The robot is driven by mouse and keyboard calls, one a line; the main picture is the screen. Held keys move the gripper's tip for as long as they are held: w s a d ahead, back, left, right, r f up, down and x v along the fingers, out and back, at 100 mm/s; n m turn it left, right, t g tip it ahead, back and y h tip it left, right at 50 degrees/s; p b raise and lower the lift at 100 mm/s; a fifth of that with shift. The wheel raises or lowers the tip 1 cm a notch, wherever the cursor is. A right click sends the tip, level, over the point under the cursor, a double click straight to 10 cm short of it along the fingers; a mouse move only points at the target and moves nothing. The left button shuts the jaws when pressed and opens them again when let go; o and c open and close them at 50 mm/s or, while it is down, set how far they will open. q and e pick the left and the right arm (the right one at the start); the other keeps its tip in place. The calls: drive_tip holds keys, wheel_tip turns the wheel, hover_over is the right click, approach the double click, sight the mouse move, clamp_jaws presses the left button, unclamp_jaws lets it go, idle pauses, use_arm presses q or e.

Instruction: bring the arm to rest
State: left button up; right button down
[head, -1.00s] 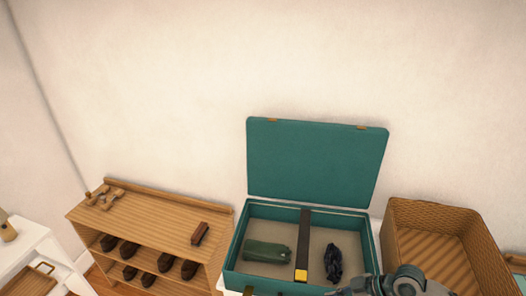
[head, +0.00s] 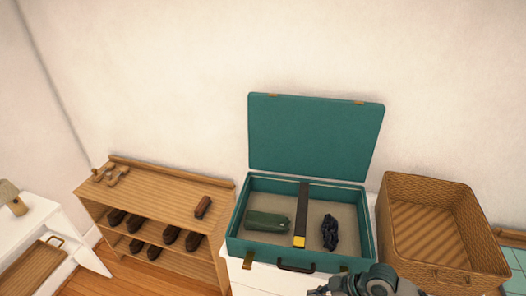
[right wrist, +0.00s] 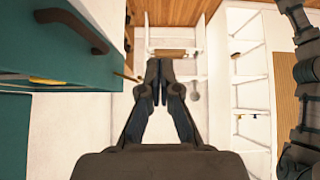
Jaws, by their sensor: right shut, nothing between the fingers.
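My right gripper (right wrist: 158,82) shows in the right wrist view with its two dark fingers together and nothing between them. It is in front of the teal suitcase, whose side with a brown handle (right wrist: 72,28) fills the upper left of that view. In the head view, part of my right arm (head: 372,282) shows at the bottom edge, in front of the suitcase's right front corner and apart from the things inside. My left gripper is in neither view.
The open teal suitcase (head: 315,264) stands on a white surface and holds a green roll (head: 266,222), a dark bundle (head: 329,232) and a black strap (head: 303,208). A wicker basket (head: 445,255) is at right, a wooden shoe rack (head: 160,200) at left.

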drive_tip(key=s+a+f+m+t+h, duration=0.2)
drive_tip(key=s+a+f+m, duration=0.25)
drive_tip(key=f, duration=0.45)
drive_tip(key=s+d+f+m+h, duration=0.6)
drive_tip(key=s+d+f+m, duration=0.3)
drive_tip(key=s+d+f, duration=0.15)
drive_tip(key=s+f+g, duration=0.2)
drive_tip(key=s+f, duration=0.1)
drive_tip(key=f, duration=2.2)
drive_tip(key=s+d+f+g, duration=0.1)
drive_tip(key=s+d+f, duration=0.2)
drive_tip(key=s+f, duration=1.2)
drive_tip(key=shift+s, duration=1.15)
